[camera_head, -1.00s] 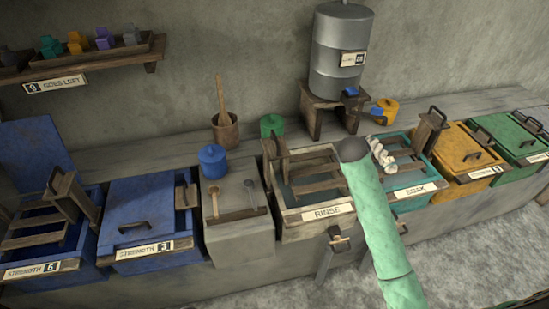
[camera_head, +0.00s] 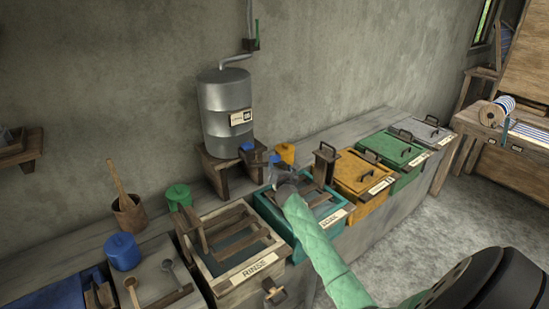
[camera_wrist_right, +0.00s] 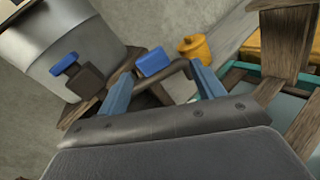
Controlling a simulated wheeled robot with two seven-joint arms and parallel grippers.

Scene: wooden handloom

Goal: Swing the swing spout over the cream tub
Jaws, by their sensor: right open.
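The cream tub (camera_head: 232,262), labelled RINSE, stands in the bench row left of the teal tub. The grey metal tank (camera_head: 224,105) stands behind on a wooden stand. The swing spout (camera_wrist_right: 178,67) is a dark arm with a blue block (camera_wrist_right: 153,64); in the head view the block (camera_head: 274,158) lies toward the teal tub, right of the cream tub. My right gripper (camera_wrist_right: 160,72) is open, its two blue fingers on either side of the spout in the wrist view. I cannot tell whether they touch it. My left gripper is out of view.
A blue tap handle (camera_wrist_right: 66,63) sits on the tank. The teal tub (camera_head: 308,255) is below my right arm. A yellow pot (camera_head: 286,153) stands behind the gripper. Yellow (camera_head: 362,170) and green (camera_head: 393,148) lidded tubs continue right. A green pot (camera_head: 178,195) stands behind the cream tub.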

